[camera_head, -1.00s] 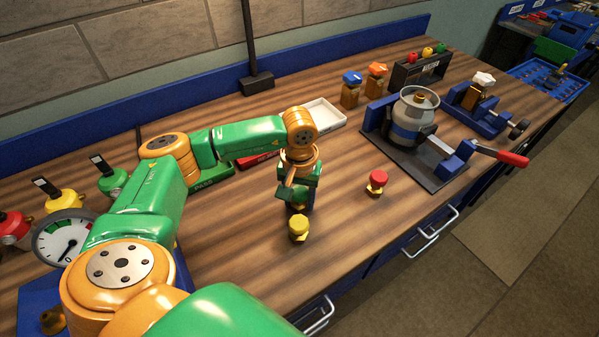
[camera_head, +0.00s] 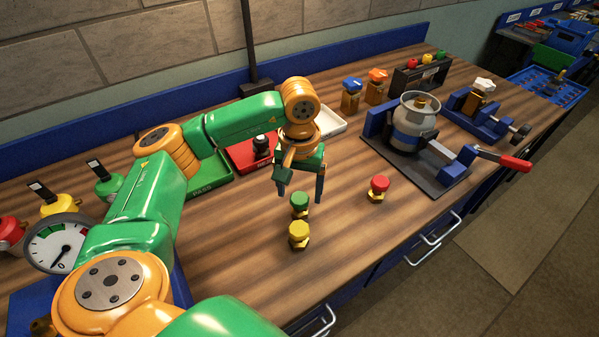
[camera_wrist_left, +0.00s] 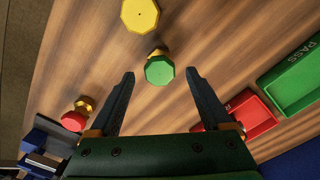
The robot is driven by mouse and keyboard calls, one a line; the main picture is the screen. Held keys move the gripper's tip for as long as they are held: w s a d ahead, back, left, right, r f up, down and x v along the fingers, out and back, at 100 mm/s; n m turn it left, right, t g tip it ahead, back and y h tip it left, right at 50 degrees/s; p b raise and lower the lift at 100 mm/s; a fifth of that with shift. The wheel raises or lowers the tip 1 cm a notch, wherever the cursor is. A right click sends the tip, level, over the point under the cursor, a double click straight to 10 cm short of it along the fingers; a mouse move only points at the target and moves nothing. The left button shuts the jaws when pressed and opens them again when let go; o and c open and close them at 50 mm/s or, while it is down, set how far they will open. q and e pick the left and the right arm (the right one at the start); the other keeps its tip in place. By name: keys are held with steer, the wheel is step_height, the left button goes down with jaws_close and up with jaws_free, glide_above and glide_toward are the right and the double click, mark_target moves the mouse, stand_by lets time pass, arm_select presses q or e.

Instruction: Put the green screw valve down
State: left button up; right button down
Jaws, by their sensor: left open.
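The green screw valve (camera_head: 300,203) stands upright on the wooden bench, just behind the yellow screw valve (camera_head: 299,235). It has a green faceted cap over a brass base. My left gripper (camera_head: 299,198) is open and empty above it, with its fingers apart. In the left wrist view the green cap (camera_wrist_left: 160,70) lies beyond the fingertips, between their lines and untouched. The yellow cap (camera_wrist_left: 140,14) shows past it. My right gripper is in neither view.
A red screw valve (camera_head: 377,188) stands to the right. A green PASS tray (camera_head: 210,185), a red tray (camera_head: 243,157) and a white tray (camera_head: 330,122) lie behind. A gas canister in a clamp stand (camera_head: 412,125) is at right. A pressure gauge (camera_head: 60,245) is at left.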

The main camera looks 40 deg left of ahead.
mark_target(298, 197)
arm_select(q)
step_height(298, 197, up, 6)
steer(key=shift+f, duration=0.15)
steer(key=shift+o, duration=0.3)
steer(key=shift+r, duration=0.25)
steer(key=shift+f+n, duration=0.3)
steer(key=shift+n, duration=0.9)
steer(key=f+n, duration=0.1)
steer(key=n, duration=0.3)
steer(key=f+n+b, duration=0.1)
steer(key=n, duration=0.3)
steer(key=f+n, duration=0.1)
steer(key=n, duration=0.2)
steer(key=shift+s+a+f+n, duration=0.1)
steer(key=shift+s+f+n, duration=0.15)
steer(key=shift+n, duration=0.15)
steer(key=n, duration=0.2)
steer(key=f+n, duration=0.1)
steer(key=shift+s+n, duration=0.1)
steer(key=shift+n, duration=0.3)
steer(key=shift+f, duration=0.3)
steer(key=f, duration=0.2)
steer(key=f+p, duration=0.1)
steer(key=f, duration=0.1)
steer(key=f+p, duration=0.1)
steer(key=f, duration=0.1)
steer(key=shift+w+f, duration=0.1)
steer(key=shift+w, duration=0.2)
jaws_close()
